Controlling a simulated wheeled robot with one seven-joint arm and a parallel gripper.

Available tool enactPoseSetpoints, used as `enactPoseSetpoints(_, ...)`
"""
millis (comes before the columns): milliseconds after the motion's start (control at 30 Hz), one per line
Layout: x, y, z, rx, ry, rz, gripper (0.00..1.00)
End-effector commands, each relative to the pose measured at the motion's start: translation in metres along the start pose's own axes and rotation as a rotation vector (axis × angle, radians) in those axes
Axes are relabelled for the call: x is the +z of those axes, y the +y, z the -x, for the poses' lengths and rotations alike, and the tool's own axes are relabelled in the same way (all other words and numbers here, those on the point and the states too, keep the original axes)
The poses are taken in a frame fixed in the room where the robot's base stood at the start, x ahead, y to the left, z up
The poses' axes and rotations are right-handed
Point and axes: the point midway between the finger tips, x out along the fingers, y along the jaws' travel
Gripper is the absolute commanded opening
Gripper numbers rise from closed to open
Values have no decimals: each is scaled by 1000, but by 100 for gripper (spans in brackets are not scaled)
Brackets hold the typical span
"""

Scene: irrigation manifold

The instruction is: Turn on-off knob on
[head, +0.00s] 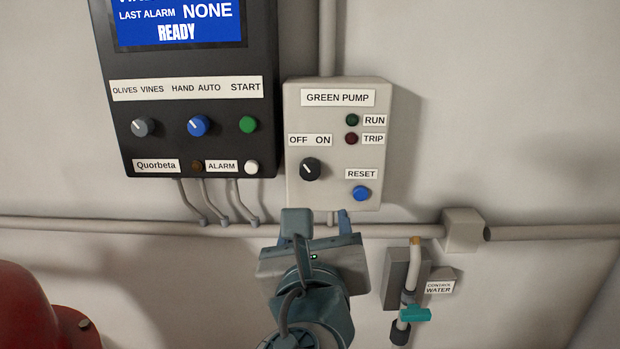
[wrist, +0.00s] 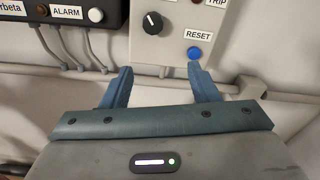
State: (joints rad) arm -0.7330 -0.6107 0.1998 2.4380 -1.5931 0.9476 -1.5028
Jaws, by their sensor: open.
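The on-off knob (head: 310,169) is a black round knob with a white pointer line, under the OFF and ON labels on the grey GREEN PUMP box (head: 335,187). Its pointer leans up and to the left, toward OFF. It also shows in the wrist view (wrist: 153,23). My gripper (head: 320,218) is in front of the wall just below the box. Its two blue fingers are spread with nothing between them, as the wrist view (wrist: 158,85) also shows. The knob is above the fingertips and apart from them.
The blue RESET button (head: 361,193) sits right of the knob. RUN (head: 352,120) and TRIP (head: 352,138) lamps look dark. A black control panel (head: 190,75) hangs at left. A horizontal pipe (head: 130,227) runs below the boxes. A teal-handled valve (head: 415,314) is at lower right.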

Motion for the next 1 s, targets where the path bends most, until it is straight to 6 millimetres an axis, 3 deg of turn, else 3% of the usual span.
enactPoseSetpoints(100,11,6,3,22,-46,63,55)
enactPoseSetpoints(233,13,8,-8,25,-52,75,55)
enactPoseSetpoints(700,16,10,-98,24,-49,73,55)
enactPoseSetpoints(1000,18,10,-129,24,-51,71,55)
